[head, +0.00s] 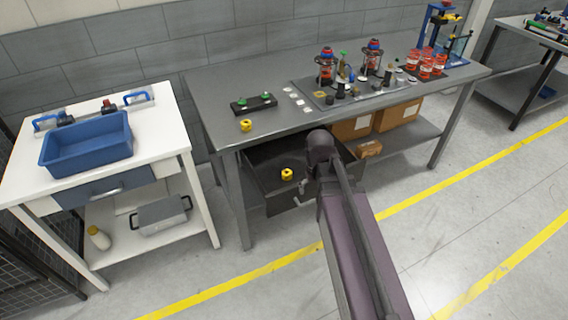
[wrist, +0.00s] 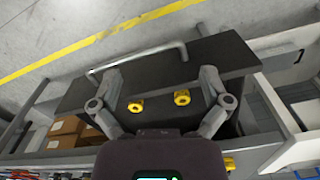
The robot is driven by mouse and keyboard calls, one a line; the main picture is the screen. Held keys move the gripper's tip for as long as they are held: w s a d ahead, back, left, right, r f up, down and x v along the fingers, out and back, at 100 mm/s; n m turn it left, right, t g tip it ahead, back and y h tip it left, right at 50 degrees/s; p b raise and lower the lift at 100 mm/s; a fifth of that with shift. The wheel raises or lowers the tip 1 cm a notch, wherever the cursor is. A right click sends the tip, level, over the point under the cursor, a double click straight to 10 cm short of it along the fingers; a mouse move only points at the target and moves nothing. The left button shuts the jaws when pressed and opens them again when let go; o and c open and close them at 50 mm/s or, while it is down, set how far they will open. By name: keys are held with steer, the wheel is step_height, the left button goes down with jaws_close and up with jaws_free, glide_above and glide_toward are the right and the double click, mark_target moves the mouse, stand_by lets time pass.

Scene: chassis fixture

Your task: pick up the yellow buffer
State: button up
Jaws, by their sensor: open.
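Two yellow buffers lie in the open dark drawer (head: 262,158) under the grey workbench. In the wrist view one buffer (wrist: 136,107) is left of centre and another (wrist: 182,97) is right of centre. The head view shows one drawer buffer (head: 287,174); my arm may hide the other. A further yellow piece (head: 246,125) stands on the benchtop near its front left. My gripper (wrist: 161,80) is open and empty above the drawer, with both drawer buffers showing between its spread fingers. Contact with either is not visible.
The drawer's handle (wrist: 140,56) runs along its front. The workbench (head: 215,90) carries a black block with green knobs (head: 254,103) and red-topped assemblies. Cardboard boxes (head: 398,113) sit on the shelf right of the drawer. A white table with a blue bin (head: 86,146) stands left.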

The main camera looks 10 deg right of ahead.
steer(key=w+a+n, duration=0.1)
steer(key=w+a, duration=0.2)
steer(key=w, duration=0.8)
steer(key=w+a+f+n+b, duration=0.1)
steer(key=w+a+n, duration=0.1)
steer(key=w, duration=0.8)
steer(key=shift+w+a, duration=0.35)
steer(key=shift+a, duration=0.35)
steer(key=shift+f, duration=0.2)
steer(key=b, duration=0.9)
glide_above(287, 173)
steer(key=f, duration=0.8)
steer(key=shift+s+a+f, duration=0.2)
steer(key=shift+s, duration=0.05)
steer(key=shift+f, duration=0.15)
steer(key=shift+s+d+f+b, duration=0.1)
steer(key=shift+f+b, duration=2.3)
steer(key=shift+f, duration=0.05)
steer(key=c, duration=1.2)
